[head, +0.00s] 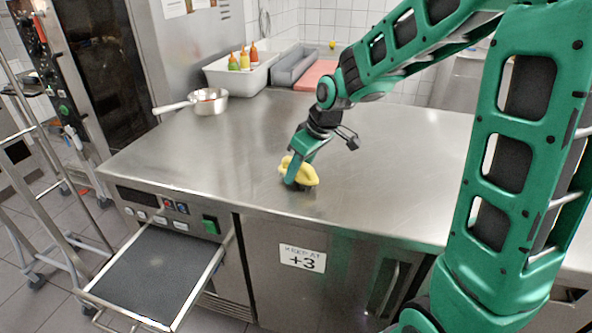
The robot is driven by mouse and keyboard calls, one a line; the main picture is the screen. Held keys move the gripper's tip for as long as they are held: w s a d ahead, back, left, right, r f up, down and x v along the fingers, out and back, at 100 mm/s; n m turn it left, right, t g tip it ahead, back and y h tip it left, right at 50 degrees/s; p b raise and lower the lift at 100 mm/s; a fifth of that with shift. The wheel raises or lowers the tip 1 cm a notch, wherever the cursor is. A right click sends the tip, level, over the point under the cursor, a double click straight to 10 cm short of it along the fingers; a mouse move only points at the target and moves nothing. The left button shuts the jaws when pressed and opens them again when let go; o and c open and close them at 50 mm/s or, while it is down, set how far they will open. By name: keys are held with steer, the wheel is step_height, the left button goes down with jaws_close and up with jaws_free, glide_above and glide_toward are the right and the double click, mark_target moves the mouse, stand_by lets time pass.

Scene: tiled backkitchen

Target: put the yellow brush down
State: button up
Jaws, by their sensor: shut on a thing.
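The yellow brush (308,175) is at the front part of the steel counter (230,160), near its front edge. It looks like a small, rounded yellow thing, and its bristles cannot be made out. My gripper (291,178) points down and is shut on it, with a finger across its left part. The brush is at or just above the counter top; I cannot tell whether it touches. Part of it is hidden behind my finger.
A saucepan (210,102) stands at the counter's back left. A white bin (236,80) with several sauce bottles, a grey tray (293,66) and a red board (316,76) are at the back. An open drawer (150,275) juts out front left. The counter around my gripper is clear.

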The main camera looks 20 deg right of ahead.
steer(key=o, duration=1.4)
steer(key=v, duration=1.2)
steer(key=s+d+f+m+g, duration=0.1)
steer(key=s+d+m, duration=0.3)
steer(key=s, duration=0.5)
steer(key=s+d+f+m+g+h, duration=0.1)
steer(key=s+d+f+m, duration=0.3)
steer(key=s, duration=0.5)
steer(key=s+d+f+m+g+h, duration=0.1)
steer(key=s+d+f+m+g, duration=0.1)
steer(key=s+d, duration=0.5)
steer(key=shift+s+f+m, duration=0.25)
steer(key=shift+s+m, duration=0.4)
steer(key=shift+s, duration=0.05)
steer(key=shift+s+f+m, duration=0.3)
steer(key=shift+s+m, duration=0.35)
steer(key=shift+s, duration=0.05)
